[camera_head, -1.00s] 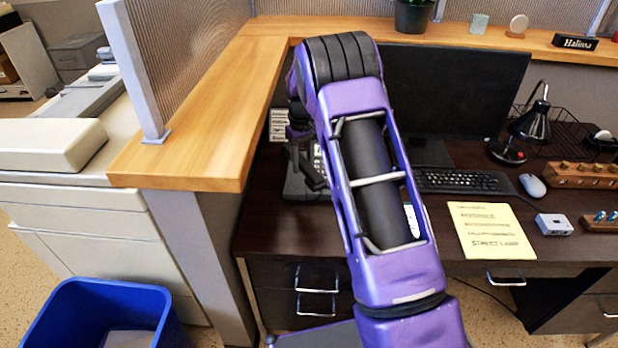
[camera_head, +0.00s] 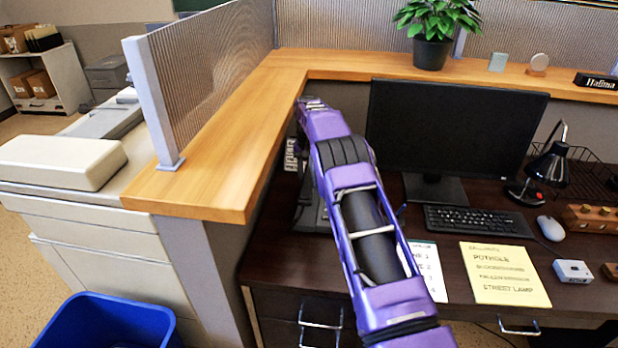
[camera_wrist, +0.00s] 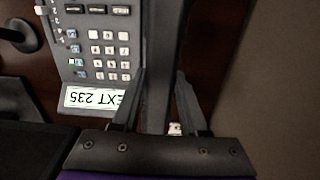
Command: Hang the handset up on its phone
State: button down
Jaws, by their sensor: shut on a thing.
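The desk phone (camera_head: 309,218) stands at the left end of the dark desk, mostly hidden behind my arm in the head view. In the wrist view the phone (camera_wrist: 100,45) shows its grey keypad face and an "EXT 235" label, upside down. My gripper (camera_wrist: 160,76) is shut on the dark handset (camera_wrist: 163,40), a long bar running up between the fingers. The handset overlaps the right side of the phone in this view. I cannot tell whether it touches the phone or is held above it.
The wooden ledge (camera_head: 215,185) and partition stand close on the left of my arm. A monitor (camera_head: 455,130), keyboard (camera_head: 478,220), yellow sheet (camera_head: 505,274) and white sheet (camera_head: 428,272) lie to the right. A blue bin (camera_head: 125,325) is on the floor at left.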

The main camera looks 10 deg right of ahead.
jog(key=shift+f+b, duration=1.45)
jog(key=shift+f, duration=1.45)
jog(key=shift+f+b, duration=0.35)
jog(key=shift+b, duration=0.1)
jog(key=shift+c, duration=1.8)
grip_release()
jog(key=shift+r+p, duration=2.3)
jog(key=shift+r, duration=1.75)
